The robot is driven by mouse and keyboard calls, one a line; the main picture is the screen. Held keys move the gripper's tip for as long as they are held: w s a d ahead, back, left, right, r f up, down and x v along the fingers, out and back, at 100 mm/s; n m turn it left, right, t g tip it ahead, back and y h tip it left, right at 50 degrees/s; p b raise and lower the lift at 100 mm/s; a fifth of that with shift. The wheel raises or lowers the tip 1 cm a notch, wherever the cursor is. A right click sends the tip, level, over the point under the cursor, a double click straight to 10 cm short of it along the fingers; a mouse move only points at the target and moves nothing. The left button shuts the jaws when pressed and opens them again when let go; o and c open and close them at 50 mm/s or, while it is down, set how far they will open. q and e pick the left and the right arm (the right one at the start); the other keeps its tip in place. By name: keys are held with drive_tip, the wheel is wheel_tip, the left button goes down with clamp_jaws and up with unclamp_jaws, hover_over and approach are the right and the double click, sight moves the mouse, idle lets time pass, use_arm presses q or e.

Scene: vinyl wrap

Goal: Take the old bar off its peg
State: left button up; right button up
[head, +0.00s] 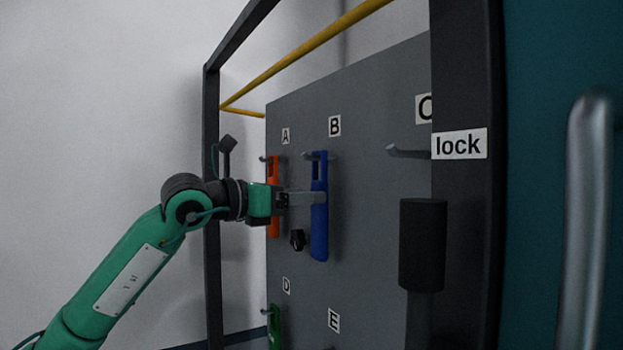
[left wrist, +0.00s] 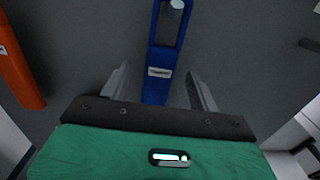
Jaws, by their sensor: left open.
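A blue bar (head: 319,225) hangs from a peg (head: 309,156) under the letter B on a grey panel. In the left wrist view the blue bar (left wrist: 168,50) shows a slot at its top with the peg end in it, and a small white label too small to read. My left gripper (head: 312,198) is at the bar's middle. In the left wrist view its open fingers (left wrist: 160,88) stand on either side of the bar, with gaps showing. An orange bar (head: 274,172) hangs under A, partly behind my gripper. Which bar is the old one cannot be told. My right gripper is not in view.
A bare peg (head: 405,152) sticks out under C. A green bar (head: 274,325) hangs low under D. A black knob (head: 297,240) sits beside the blue bar. A dark post labelled "lock" (head: 459,145) and a dark cylinder (head: 422,245) stand nearer, at right.

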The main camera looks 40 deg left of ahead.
sight(315, 187)
use_arm(q)
drive_tip(key=shift+p+x, duration=0.9)
drive_tip(key=shift+x, duration=0.4)
drive_tip(key=c, duration=1.2)
drive_tip(key=shift+o, duration=0.2)
drive_tip(key=shift+r+p, duration=0.75)
drive_tip(key=shift+r, duration=0.1)
